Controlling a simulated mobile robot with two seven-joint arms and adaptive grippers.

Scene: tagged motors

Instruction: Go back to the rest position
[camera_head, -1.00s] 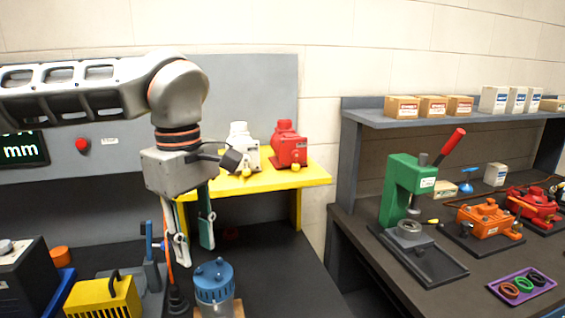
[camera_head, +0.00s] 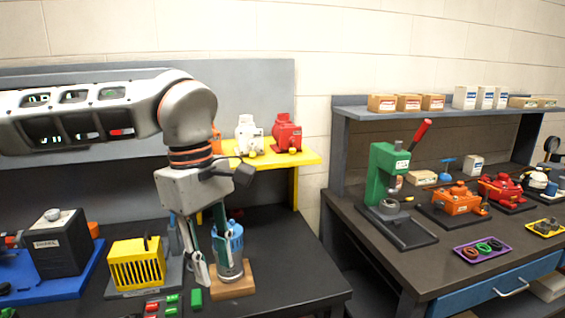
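My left gripper (camera_head: 212,268) hangs pointing down from the arm that comes in from the left. Its two fingers, one pale and one dark green, stand apart, and nothing shows held between them. A blue motor (camera_head: 236,240) stands upright on a wooden block (camera_head: 234,287) on the dark bench, just behind and right of the fingers, which partly cover it. Whether the fingers touch it I cannot tell. On the yellow shelf (camera_head: 308,158) stand a white motor (camera_head: 247,137) and a red motor (camera_head: 287,135); an orange one is mostly hidden by my wrist. My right gripper is out of view.
A yellow slotted box (camera_head: 137,264), a black box (camera_head: 55,245) on a blue base and small red and green tags (camera_head: 173,299) lie around the gripper. A second bench at right carries a green press (camera_head: 384,182), motors and a purple tray (camera_head: 482,249). A gap separates the benches.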

